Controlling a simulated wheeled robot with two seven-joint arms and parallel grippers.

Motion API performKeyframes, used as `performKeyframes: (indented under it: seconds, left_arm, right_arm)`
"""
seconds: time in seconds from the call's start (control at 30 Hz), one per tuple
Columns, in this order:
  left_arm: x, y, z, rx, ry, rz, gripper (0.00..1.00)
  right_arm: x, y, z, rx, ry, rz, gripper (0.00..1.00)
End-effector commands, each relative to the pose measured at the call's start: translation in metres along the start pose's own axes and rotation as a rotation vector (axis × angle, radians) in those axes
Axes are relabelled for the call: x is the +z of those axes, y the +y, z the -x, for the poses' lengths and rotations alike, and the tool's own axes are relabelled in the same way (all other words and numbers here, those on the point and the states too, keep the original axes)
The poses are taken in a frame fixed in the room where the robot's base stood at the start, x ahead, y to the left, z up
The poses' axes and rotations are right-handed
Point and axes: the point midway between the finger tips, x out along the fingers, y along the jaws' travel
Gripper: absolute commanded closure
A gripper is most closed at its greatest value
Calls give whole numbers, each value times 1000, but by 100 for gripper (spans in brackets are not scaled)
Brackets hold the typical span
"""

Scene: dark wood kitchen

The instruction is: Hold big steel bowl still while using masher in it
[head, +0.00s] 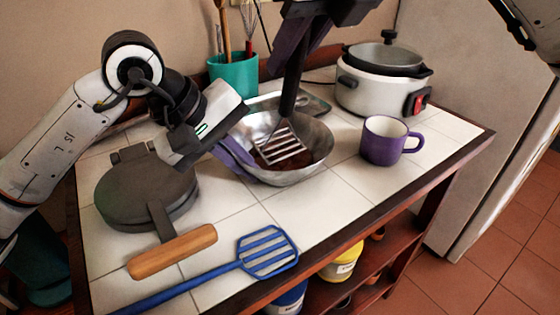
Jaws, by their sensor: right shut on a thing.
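The big steel bowl (318,150) stands upright on the white tiled counter, with dark reddish-brown contents in the bottom. The masher (287,150) has its slotted steel head down inside the bowl and its black handle rising steeply. My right gripper (299,45) is at the top of the view, shut on the upper part of the masher handle. My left gripper (236,152) is at the bowl's left side, with a purple finger along the outside near the rim. Its other finger is mostly hidden, so its grip on the rim is unclear.
A dark round waffle-iron-like appliance (146,197) with a wooden handle is left of the bowl. A blue spatula (266,252) lies in front. A purple mug (384,140) and a white cooker (380,90) are right. A teal utensil pot (234,74) and metal tray (318,103) are behind.

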Motion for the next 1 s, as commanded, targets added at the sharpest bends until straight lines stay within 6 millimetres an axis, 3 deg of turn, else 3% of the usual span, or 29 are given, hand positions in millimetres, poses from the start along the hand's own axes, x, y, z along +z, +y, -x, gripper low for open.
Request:
performKeyframes:
  seconds: [1.0]
  left_arm:
    - [0,0,0,0,1,0,100]
  right_arm:
    - [-14,0,-18,-1,0,0,100]
